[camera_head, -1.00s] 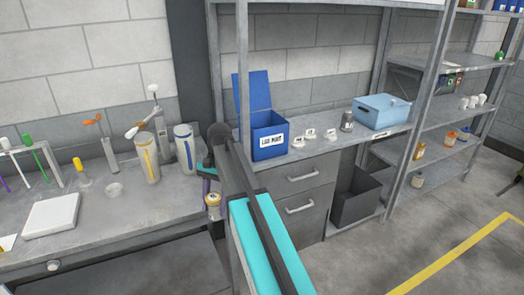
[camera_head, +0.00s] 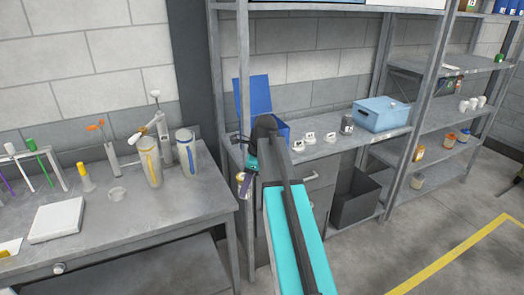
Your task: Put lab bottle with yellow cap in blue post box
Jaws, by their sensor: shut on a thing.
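The blue post box (camera_head: 250,98) stands on the grey counter with its lid raised at the back. My dark arm covers most of its front and its label. My gripper (camera_head: 243,177) is in front of the counter's left end, left of and below the box. It is shut on a small bottle (camera_head: 244,187), which hangs apart from the box. The bottle is small and partly hidden by the gripper, so its cap colour is hard to make out.
A grey shelf post (camera_head: 243,60) rises close to the gripper and the box's left side. Several small white labelled items (camera_head: 310,138), a dark jar (camera_head: 347,125) and a light blue bin (camera_head: 382,113) stand to the right. The left bench (camera_head: 150,215) holds canisters and tubes.

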